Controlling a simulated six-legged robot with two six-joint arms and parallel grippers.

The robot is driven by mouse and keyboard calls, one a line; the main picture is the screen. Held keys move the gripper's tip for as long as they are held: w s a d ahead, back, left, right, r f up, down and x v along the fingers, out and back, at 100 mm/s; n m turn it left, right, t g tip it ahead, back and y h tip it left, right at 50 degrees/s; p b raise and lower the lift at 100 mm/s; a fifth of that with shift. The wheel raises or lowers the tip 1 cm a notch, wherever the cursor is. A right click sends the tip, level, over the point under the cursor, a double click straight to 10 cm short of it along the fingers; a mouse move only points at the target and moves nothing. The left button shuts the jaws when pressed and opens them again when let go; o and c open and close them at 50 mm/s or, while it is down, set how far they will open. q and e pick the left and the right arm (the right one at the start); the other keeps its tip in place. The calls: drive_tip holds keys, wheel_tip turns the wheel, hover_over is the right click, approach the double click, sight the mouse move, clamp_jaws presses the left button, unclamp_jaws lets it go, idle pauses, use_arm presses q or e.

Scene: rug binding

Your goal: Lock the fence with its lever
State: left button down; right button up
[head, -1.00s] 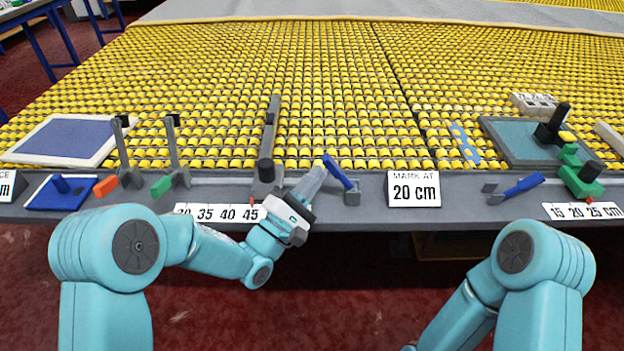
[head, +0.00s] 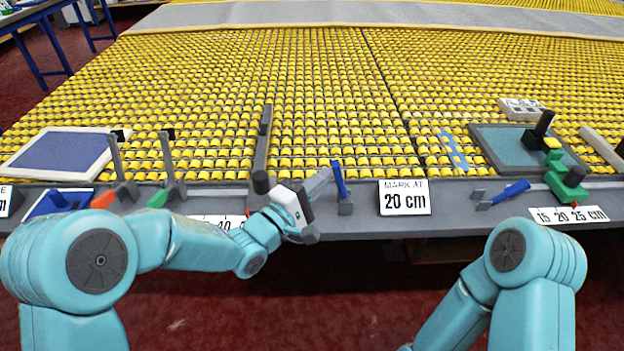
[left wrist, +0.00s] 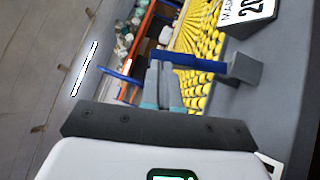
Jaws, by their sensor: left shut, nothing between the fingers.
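The fence is a long dark grey bar (head: 263,145) reaching back over the yellow rollers, with a black knob at its near end. A blue lever (head: 339,178) on a small grey block stands nearly upright to its right, at the bench's front edge. My left gripper (head: 325,180) is shut and empty, its fingertips right beside the lever's left side; I cannot tell whether they touch. In the left wrist view the lever (left wrist: 190,60) crosses just beyond the fingertips (left wrist: 165,78), with its grey block (left wrist: 243,70) at right. My right gripper is out of view.
A "MARK AT 20 cm" card (head: 404,198) stands right of the lever. A second blue lever (head: 510,192) lies low farther right, near a green clamp (head: 566,182). Two grey posted levers (head: 168,165) stand left. A number scale (head: 212,221) is partly behind my left arm.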

use_arm(q)
drive_tip(key=d+r+m+g+y+p, duration=0.1)
drive_tip(key=d+m+g+y, duration=0.2)
drive_tip(key=d, duration=0.5)
drive_tip(key=shift+d+r+m+y, duration=0.2)
drive_tip(key=shift+m+y, duration=0.2)
drive_tip(key=shift+m, duration=0.5)
drive_tip(key=shift+d, duration=0.1)
drive_tip(key=shift+s, duration=0.15)
